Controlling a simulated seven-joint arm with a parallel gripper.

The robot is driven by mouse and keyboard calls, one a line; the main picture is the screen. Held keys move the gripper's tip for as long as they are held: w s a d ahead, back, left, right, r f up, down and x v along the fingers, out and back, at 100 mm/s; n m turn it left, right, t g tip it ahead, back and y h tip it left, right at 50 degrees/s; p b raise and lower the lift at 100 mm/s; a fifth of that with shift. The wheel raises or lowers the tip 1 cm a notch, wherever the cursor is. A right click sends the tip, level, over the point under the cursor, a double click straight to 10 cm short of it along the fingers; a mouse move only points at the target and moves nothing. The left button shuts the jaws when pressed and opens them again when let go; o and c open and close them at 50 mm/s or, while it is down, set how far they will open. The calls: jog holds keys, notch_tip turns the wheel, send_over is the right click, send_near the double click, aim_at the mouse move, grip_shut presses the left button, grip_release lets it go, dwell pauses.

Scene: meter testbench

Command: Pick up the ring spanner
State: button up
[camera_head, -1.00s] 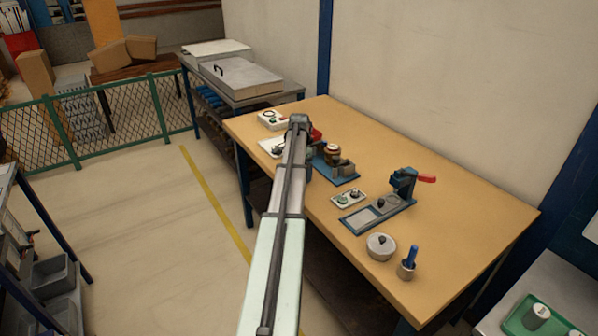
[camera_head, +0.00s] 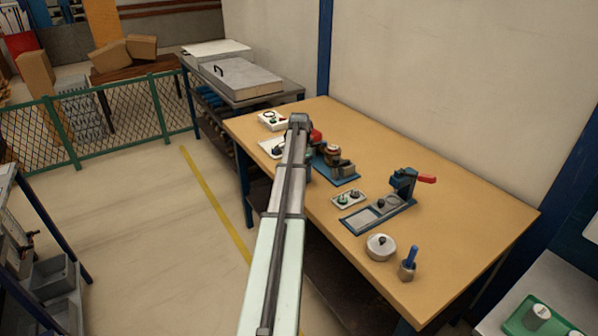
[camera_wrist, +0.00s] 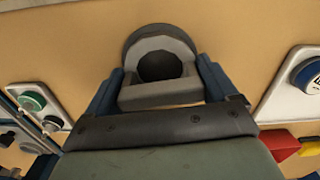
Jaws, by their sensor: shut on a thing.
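In the wrist view, my gripper (camera_wrist: 160,92) has its two blue fingers closed on a grey piece with a rounded, ring-like end around a dark round middle, which I take to be the ring spanner (camera_wrist: 160,97). The rest of it is hidden or cannot be made out. The tan bench top is behind it; I cannot tell whether the piece touches the bench. In the head view my arm reaches over the left part of the bench (camera_head: 440,215), and it hides the fingers and the spanner.
A blue-based fixture (camera_head: 338,170) stands right of my arm, with a button plate (camera_head: 348,198) and a red-handled clamp (camera_head: 405,184) further right.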

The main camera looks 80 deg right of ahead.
notch_tip(320, 180, up, 10)
jog(key=shift+f, duration=0.2)
dwell(0.3)
